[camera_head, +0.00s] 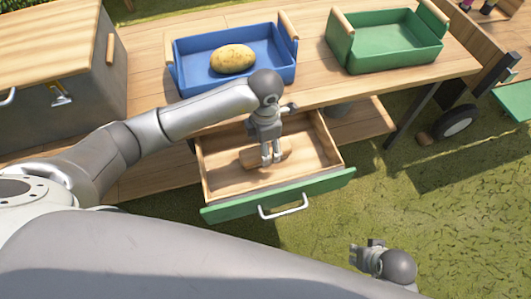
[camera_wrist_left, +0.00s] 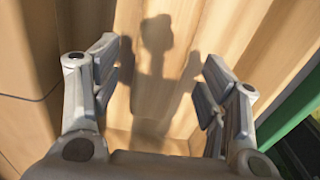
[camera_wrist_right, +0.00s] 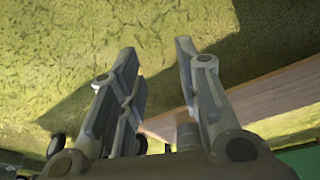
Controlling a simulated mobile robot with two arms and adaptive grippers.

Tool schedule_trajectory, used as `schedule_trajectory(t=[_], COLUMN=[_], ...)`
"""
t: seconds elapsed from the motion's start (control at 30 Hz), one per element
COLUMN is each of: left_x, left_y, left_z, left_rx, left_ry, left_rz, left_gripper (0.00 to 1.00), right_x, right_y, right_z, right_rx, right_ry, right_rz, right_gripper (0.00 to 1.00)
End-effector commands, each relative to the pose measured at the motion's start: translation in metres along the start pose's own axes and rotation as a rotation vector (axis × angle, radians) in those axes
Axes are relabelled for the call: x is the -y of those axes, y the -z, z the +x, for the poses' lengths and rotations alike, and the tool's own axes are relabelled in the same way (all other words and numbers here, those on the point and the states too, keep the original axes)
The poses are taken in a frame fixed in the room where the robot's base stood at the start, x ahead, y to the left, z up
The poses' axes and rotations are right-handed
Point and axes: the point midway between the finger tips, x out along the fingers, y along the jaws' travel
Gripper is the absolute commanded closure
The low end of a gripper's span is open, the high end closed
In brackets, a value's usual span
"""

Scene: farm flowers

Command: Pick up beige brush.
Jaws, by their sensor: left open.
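The drawer has a green front (camera_head: 325,187) with a white handle (camera_head: 284,207). On the wooden table (camera_head: 310,92) above stand a blue tray (camera_head: 190,84) holding a potato (camera_head: 233,58), and an empty green tray (camera_head: 390,58). A wooden-topped cabinet (camera_head: 60,100) stands left.

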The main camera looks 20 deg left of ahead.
Motion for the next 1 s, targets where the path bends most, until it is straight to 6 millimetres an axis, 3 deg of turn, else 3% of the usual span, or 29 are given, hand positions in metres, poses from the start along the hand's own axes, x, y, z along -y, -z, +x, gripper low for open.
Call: schedule_trajectory(t=[0.13,0.43,0.83,1.0], left_x=[0.0,0.0,0.0,-0.001], left_y=[0.0,-0.001,-0.001,-0.001], left_z=[0.021,0.025,0.024,0.024], left_rx=[0.0,0.001,0.001,0.002], left_ry=[0.002,-0.001,-0.001,-0.001], left_rz=[-0.001,0.001,0.0,0.0], left_gripper=[0.32,0.32,0.82,0.84], right_x=[-0.001,-0.001,-0.001,-0.001], right_y=[0.003,0.004,0.005,0.005], right_z=[-0.011,-0.016,-0.016,-0.016], right_rx=[-0.008,-0.008,-0.009,-0.009], right_ry=[-0.001,-0.002,-0.002,-0.002], right_rz=[0.001,0.001,0.002,0.002], right_gripper=[0.68,0.68,0.68,0.68])
